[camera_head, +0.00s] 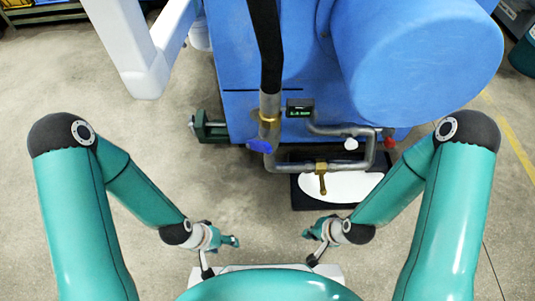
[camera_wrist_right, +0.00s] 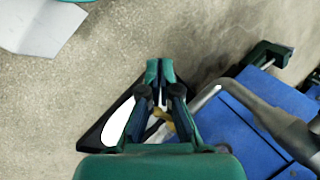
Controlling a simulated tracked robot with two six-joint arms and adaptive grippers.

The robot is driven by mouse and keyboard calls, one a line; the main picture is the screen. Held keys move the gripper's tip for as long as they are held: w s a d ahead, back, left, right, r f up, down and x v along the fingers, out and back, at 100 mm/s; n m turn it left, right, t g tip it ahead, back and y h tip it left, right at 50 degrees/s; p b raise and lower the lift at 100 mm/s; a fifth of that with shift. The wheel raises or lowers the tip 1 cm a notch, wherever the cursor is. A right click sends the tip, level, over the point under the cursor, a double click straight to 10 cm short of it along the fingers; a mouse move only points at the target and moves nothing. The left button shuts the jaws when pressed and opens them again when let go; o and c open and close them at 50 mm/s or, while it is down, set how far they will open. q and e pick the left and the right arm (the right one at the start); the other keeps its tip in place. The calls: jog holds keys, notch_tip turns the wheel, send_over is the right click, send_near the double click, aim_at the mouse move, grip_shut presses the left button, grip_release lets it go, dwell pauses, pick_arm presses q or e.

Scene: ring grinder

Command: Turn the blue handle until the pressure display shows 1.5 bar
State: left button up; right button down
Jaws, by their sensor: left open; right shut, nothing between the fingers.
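The blue handle (camera_head: 260,146) sits on the pipe on the front of the blue machine (camera_head: 235,60), just below a brass fitting (camera_head: 269,120). The pressure display (camera_head: 300,108) is a small dark box with green digits to the right of the pipe; the digits are too small to read surely. My left gripper (camera_head: 234,240) is open and empty, well below the handle and apart from it. My right gripper (camera_head: 309,233) is shut and empty, below and right of the handle. Its closed fingertips (camera_wrist_right: 160,71) show in the right wrist view, where I cannot make out the handle.
A brass valve with a lever (camera_head: 322,180) sits on the lower pipe over a black tray (camera_head: 310,196) with a white surface. A red knob (camera_head: 389,142) is at the pipe's right. A green clamp-like part (camera_head: 210,130) stands left.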

aim_at(259, 146)
jog(key=w+a+r+m+t+y+p, duration=0.15)
jog(key=w+r+m+t+p, duration=0.25)
jog(key=r+m, duration=0.55)
jog(key=w+a+r+m+t+y+p, duration=0.1)
jog(key=w+a+r+m+t+p, duration=0.25)
jog(key=r+m, duration=0.6)
jog(key=w+a+f+m+b, duration=0.2)
jog(key=w+a+f+b, duration=0.2)
jog(key=w+b, duration=0.6)
jog(key=shift+a+f+m+b, duration=0.4)
jog(key=shift+a+b, duration=0.55)
jog(key=shift+b, duration=0.25)
